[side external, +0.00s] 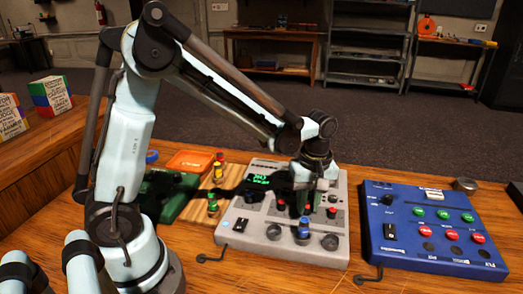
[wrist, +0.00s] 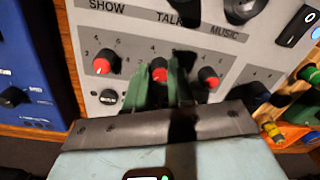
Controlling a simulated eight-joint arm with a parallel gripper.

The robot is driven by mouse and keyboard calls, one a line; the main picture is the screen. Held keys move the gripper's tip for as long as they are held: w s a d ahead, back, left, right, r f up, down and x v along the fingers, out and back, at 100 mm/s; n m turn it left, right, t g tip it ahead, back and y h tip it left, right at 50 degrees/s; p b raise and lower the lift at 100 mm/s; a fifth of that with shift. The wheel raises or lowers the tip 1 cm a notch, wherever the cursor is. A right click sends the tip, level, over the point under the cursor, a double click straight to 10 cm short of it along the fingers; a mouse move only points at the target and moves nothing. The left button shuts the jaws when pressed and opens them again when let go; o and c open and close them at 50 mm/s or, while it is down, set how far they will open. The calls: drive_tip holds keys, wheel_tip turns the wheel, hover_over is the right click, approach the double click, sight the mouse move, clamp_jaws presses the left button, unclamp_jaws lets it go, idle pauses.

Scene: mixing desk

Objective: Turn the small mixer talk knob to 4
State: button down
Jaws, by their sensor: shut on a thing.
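The small mixer is a grey panel (side external: 235,236) on the wooden desk; its "SHOW", "TALK" and "MUSIC" labels show in the wrist view. The talk knob (wrist: 158,74) is a small red-topped knob below the "TALK" label, the middle one of a row of three. My gripper (wrist: 160,80) has its green fingers shut on this knob, one on each side. The fingers and a dark shadow hide much of the knob and its scale, so I cannot read its setting. In the side view my gripper (side external: 303,200) is down over the mixer and the knob is hidden.
Red-topped knobs stand close on the left (wrist: 103,64) and right (wrist: 209,76) of my fingers. A blue mixer (side external: 435,230) with green and red buttons stands to the right. A green device (side external: 165,197) and a wooden board with coloured pieces (side external: 213,206) are on the left.

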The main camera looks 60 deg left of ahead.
sight(308, 208)
drive_tip(key=m, duration=0.5)
drive_tip(key=shift+m, duration=0.3)
drive_tip(key=m, duration=0.5)
drive_tip(key=shift+d, duration=0.1)
drive_tip(key=m, duration=1)
drive_tip(key=shift+m+t, duration=0.3)
drive_tip(key=shift+m, duration=0.4)
drive_tip(key=c, duration=1)
unclamp_jaws()
drive_tip(key=r, duration=1.2)
drive_tip(key=shift+s+d, duration=0.25)
